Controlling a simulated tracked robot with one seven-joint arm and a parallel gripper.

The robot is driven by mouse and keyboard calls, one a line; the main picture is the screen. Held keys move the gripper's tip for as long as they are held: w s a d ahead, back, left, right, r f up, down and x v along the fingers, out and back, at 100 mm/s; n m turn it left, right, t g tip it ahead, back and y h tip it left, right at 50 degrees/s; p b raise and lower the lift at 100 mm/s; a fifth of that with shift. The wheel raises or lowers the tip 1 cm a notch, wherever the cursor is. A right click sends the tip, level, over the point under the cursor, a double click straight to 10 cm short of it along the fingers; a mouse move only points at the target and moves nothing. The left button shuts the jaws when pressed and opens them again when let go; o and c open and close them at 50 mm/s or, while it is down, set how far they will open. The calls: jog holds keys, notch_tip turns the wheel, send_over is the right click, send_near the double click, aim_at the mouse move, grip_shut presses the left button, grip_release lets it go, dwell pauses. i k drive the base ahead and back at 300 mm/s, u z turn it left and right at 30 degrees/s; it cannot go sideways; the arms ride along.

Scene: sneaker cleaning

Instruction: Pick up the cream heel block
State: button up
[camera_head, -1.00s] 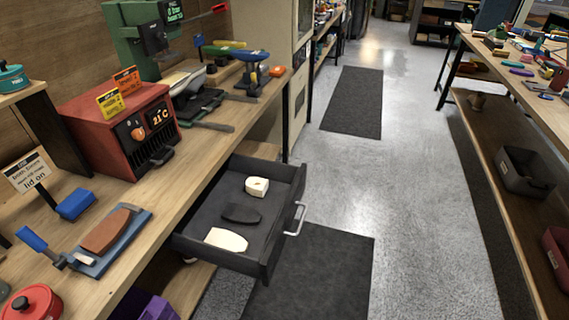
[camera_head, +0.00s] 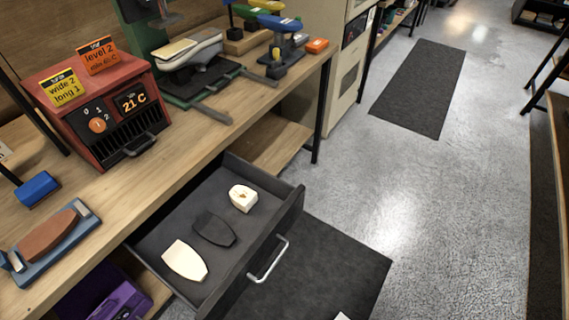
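An open dark drawer (camera_head: 275,237) sticks out from under the wooden workbench. Three pieces lie in it, spaced apart. At the back right is a small, thick cream block (camera_head: 243,198) with a rounded end and a small mark on top; it looks like the heel block. In the middle is a flat dark piece (camera_head: 214,229). At the front left is a longer, flat cream piece (camera_head: 185,261). My gripper is not in view.
The drawer has a metal handle (camera_head: 268,261) on its front. On the bench stand a red heater box (camera_head: 95,105), a green stand with a shoe (camera_head: 188,50), and a blue tray (camera_head: 50,246). A purple bin (camera_head: 115,298) is below.

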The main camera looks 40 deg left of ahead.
aim_at(243, 198)
jog(key=z, duration=0.1)
jog(key=i, duration=0.5)
jog(key=u, duration=1.9)
jog(key=i, duration=0.15)
jog(key=u, duration=2.1)
jog(key=i, duration=0.55)
jog(key=z, duration=0.25)
jog(key=k, duration=0.55)
jog(key=u, duration=0.15)
